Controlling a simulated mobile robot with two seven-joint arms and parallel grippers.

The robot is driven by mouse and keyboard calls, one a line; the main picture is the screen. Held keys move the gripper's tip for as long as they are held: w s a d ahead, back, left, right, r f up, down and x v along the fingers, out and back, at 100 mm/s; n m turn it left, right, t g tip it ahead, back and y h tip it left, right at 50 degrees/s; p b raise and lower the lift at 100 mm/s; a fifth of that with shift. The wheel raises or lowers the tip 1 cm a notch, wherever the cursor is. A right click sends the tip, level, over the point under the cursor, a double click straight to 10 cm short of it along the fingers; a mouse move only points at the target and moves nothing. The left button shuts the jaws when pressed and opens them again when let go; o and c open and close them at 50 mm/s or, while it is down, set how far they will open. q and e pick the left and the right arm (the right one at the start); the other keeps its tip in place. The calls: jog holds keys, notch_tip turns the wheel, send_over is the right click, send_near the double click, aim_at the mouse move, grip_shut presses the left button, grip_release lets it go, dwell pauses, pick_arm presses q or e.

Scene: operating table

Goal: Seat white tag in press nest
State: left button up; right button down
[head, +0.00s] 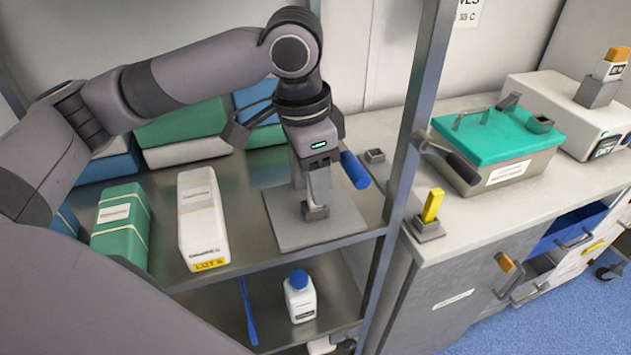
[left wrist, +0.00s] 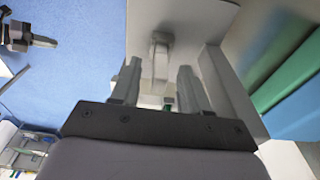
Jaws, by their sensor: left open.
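A grey press stands on a flat grey base plate (head: 280,228) on the upper shelf, with a blue-gripped handle (head: 355,170) at its right. A small grey block (head: 315,212) sits low on the plate, perhaps the nest. My left gripper (head: 318,178) is over the plate, pointing down, and partly hides the press. In the left wrist view its two fingers (left wrist: 160,78) are apart, with a pale grey press part (left wrist: 160,55) showing beyond and between them. I cannot make out a white tag; it may be hidden or too small. My right gripper is not in view.
A white carton (head: 200,215) and a green carton (head: 120,225) stand left of the press. A metal shelf post (head: 408,120) rises at its right. Beyond it, a counter holds a teal-lidded box (head: 495,140) and a yellow piece in a socket (head: 432,205). A white bottle (head: 300,300) stands below.

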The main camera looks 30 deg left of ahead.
pick_arm(q)
jog(key=r, duration=0.6)
jog(key=shift+s+a, duration=0.2)
jog(key=shift+s, duration=0.1)
jog(key=shift+f, duration=0.1)
